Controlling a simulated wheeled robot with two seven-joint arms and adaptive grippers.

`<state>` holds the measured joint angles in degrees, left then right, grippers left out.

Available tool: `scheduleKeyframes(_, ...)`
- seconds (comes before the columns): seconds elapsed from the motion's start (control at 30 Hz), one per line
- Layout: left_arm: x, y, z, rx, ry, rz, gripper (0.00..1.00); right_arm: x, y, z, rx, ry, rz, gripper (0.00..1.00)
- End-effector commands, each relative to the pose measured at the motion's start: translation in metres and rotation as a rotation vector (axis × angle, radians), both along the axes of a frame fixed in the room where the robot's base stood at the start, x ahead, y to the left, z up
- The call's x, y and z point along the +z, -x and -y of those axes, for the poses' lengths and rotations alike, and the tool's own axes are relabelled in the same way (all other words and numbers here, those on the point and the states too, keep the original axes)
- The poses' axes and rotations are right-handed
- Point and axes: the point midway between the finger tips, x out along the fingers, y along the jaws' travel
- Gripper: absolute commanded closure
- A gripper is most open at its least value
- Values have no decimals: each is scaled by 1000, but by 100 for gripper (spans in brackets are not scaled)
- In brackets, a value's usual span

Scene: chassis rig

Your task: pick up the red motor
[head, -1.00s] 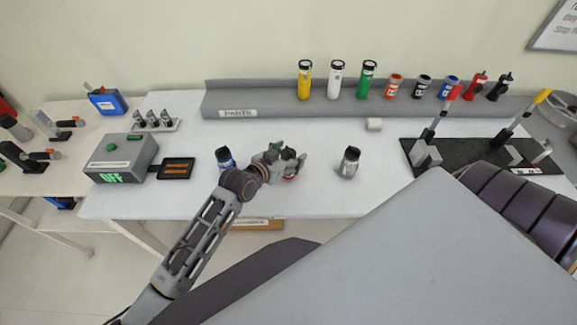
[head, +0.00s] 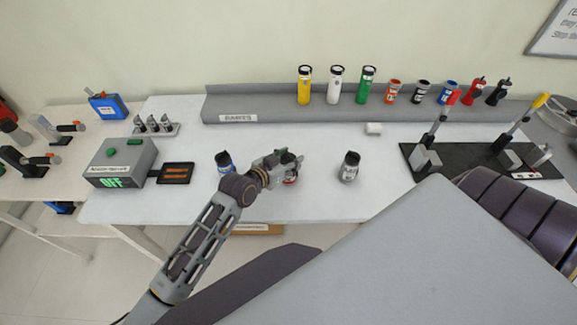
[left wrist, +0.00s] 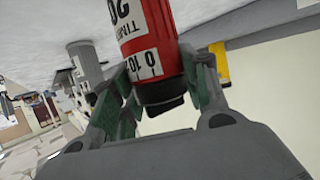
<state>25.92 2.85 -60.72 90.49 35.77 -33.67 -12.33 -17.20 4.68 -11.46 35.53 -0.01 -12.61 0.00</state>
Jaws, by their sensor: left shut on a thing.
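The red motor (left wrist: 160,25) is a red cylinder with white printed labels and a black end. In the left wrist view it stands between the green-padded fingers of my left gripper (left wrist: 165,88), which is shut on it near the black end. In the head view my left gripper (head: 285,162) is over the white table, and a little of the red motor (head: 291,180) shows below the fingers. The rest is hidden by the gripper. I cannot tell whether the motor touches the table. My right gripper is not in view.
A grey shelf (head: 270,112) at the back bears several coloured bottles and tools. A grey box (head: 122,165) reading OFF stands left; a black fixture mat (head: 480,172) lies right.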

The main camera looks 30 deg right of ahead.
Motion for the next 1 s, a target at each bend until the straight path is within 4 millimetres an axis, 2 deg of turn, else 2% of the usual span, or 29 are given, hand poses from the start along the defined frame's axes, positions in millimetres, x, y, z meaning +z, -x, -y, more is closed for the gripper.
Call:
scheduleKeyframes(0.27, 15, 0, 1, -2, 5, 3, 100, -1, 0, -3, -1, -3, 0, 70)
scheduleKeyframes(0.8, 86, 0, 1, -1, 5, 4, 100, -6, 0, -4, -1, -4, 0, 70)
scheduleKeyframes(1.0, 99, 0, 1, 0, 4, 1, 100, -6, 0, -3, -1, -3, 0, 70)
